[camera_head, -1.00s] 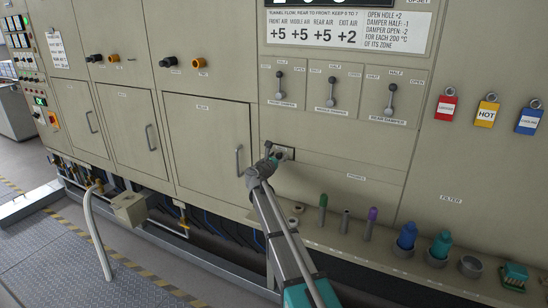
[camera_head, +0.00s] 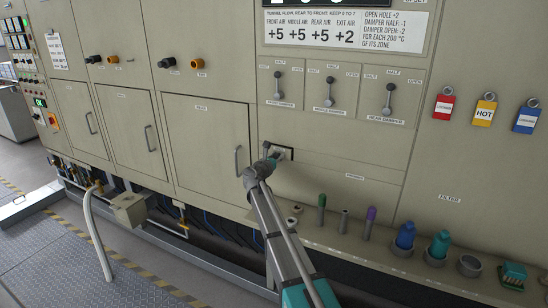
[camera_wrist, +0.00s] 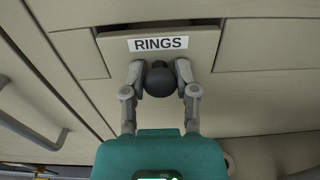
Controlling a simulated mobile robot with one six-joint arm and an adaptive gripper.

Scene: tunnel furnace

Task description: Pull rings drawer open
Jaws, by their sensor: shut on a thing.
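The rings drawer (camera_wrist: 205,50) has a beige front with a white "RINGS" label and a dark round knob (camera_wrist: 159,80). In the wrist view my gripper (camera_wrist: 159,72) has its two fingers on either side of the knob, shut on it. A dark gap shows above and at the left of the drawer front, which stands slightly out from the panel. In the head view my gripper (camera_head: 268,158) is at the drawer front (camera_head: 284,152), below the front damper lever, and hides much of it.
A door handle (camera_head: 237,160) is close to the left of my gripper.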

